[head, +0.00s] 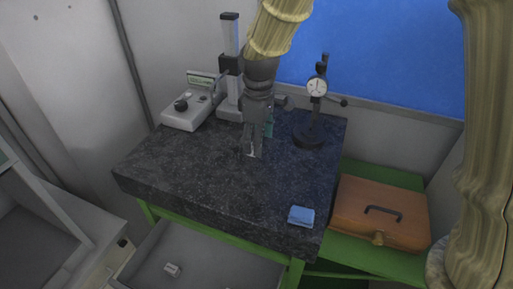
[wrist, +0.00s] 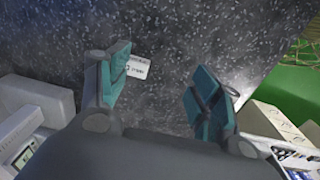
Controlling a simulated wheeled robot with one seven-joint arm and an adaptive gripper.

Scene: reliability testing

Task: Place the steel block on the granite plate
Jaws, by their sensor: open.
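The granite plate (head: 190,165) is a dark speckled slab on a green stand; its surface fills most of the wrist view (wrist: 200,35). A small pale block with dark lettering, apparently the steel block (wrist: 141,68), shows against the granite beside the left finger in the wrist view. Part of it is hidden by that finger. My gripper (wrist: 160,78) is open, with its teal-padded fingers apart and granite visible between them. In the head view my gripper (head: 255,152) points down low over the plate's middle. Whether a finger touches the block cannot be told.
A dial gauge stand (head: 309,130) and a column instrument (head: 230,75) stand at the plate's back, with a grey control box (head: 188,112) at back left. A blue case (head: 301,216) lies near the front right corner. An orange case (head: 380,212) sits right; an open drawer (head: 205,262) below holds a small item.

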